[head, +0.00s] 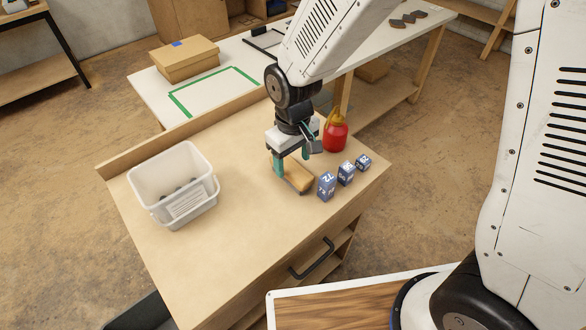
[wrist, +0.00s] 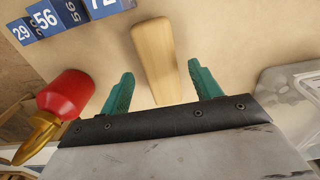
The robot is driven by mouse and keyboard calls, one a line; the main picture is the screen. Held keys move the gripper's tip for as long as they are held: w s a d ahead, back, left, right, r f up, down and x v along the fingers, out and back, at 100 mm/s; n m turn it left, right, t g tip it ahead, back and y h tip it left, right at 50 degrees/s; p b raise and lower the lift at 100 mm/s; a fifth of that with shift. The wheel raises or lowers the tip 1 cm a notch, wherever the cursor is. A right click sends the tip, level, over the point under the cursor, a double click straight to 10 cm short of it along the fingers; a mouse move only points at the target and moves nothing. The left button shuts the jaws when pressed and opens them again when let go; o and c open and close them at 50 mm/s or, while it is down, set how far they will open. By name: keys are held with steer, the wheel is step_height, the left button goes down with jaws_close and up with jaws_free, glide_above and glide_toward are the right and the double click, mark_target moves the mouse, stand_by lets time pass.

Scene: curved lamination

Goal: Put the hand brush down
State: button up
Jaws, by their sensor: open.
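The hand brush (head: 298,177), a wooden body with a dark underside, lies on the wooden workbench (head: 230,250). In the wrist view its pale wooden body (wrist: 154,50) points away from me, between the two teal fingers. My gripper (head: 292,162) is open, pointing down just over the brush. In the wrist view gaps show between the brush and both fingers, so they are not closed on it. Part of the brush is hidden behind a finger in the head view.
Blue numbered blocks (head: 327,186) stand right of the brush. A red bottle with a yellow nozzle (head: 335,137) stands behind them. A pale bin (head: 170,178) holding dark pieces is at the left. The bench's front middle is clear.

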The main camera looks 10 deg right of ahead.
mark_target(294, 167)
step_height(294, 167, up, 7)
steer(key=shift+r, duration=0.2)
steer(key=s+d+r+m, duration=0.3)
steer(key=s+d+r, duration=0.4)
steer(key=s+d, duration=0.2)
steer(key=s+d+r+m+t, duration=0.1)
steer(key=s+d+r+m, duration=0.2)
steer(key=s+d+r, duration=0.4)
steer(key=s+d, duration=0.3)
steer(key=d, duration=0.1)
steer(key=shift+s+d+r+m, duration=0.2)
steer(key=shift+d+m, duration=0.1)
steer(key=shift+m, duration=0.1)
steer(key=shift+o, duration=0.5)
